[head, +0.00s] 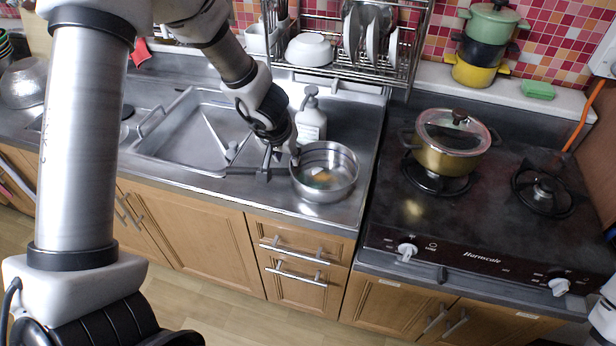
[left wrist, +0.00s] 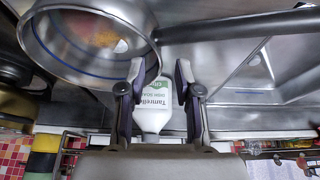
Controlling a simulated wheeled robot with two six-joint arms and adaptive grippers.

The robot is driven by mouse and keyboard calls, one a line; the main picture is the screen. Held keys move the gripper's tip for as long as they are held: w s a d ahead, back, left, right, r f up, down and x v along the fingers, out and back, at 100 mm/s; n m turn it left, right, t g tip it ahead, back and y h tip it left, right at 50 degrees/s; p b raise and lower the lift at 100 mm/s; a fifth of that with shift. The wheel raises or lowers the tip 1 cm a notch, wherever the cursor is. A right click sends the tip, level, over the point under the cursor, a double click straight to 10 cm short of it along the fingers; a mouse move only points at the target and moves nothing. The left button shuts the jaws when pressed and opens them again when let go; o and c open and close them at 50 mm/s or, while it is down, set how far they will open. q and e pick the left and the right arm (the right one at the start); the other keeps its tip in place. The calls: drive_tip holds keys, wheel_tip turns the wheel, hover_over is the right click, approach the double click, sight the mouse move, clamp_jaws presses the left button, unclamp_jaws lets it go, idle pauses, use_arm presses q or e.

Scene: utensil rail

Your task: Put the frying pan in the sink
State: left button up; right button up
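The frying pan (head: 340,190) is a round steel pan standing on the counter just right of the sink (head: 172,152). Its dark handle (head: 240,171) points left over the sink's right edge. In the left wrist view the pan (left wrist: 60,72) is at top left, the handle (left wrist: 250,25) runs right, and the sink (left wrist: 300,60) is at right. My left gripper (head: 281,163) is close to the handle, near the pan's rim. In the left wrist view its fingers (left wrist: 159,68) are apart with nothing held between them. My right gripper is out of view.
A white soap bottle (head: 311,122) stands behind the pan; it also shows between the fingers in the wrist view (left wrist: 152,112). A dish rack (head: 345,70) hangs behind. A gold pot (head: 440,158) with a glass lid stands on the stove (head: 400,230) at right.

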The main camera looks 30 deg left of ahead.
sight(296, 170)
use_arm(q)
drive_tip(key=b+x, duration=0.1)
drive_tip(key=x, duration=0.1)
drive_tip(key=b+x, duration=0.1)
drive_tip(key=x, duration=0.2)
drive_tip(key=shift+w+d+f, duration=0.1)
drive_tip(key=shift+w+d, duration=0.05)
drive_tip(key=shift+d, duration=0.1)
drive_tip(key=shift+w+f, duration=0.1)
drive_tip(key=shift+w, duration=0.15)
drive_tip(key=shift+s+r, duration=0.25)
drive_tip(key=shift+c, duration=0.7)
clamp_jaws()
drive_tip(key=shift+s, duration=0.1)
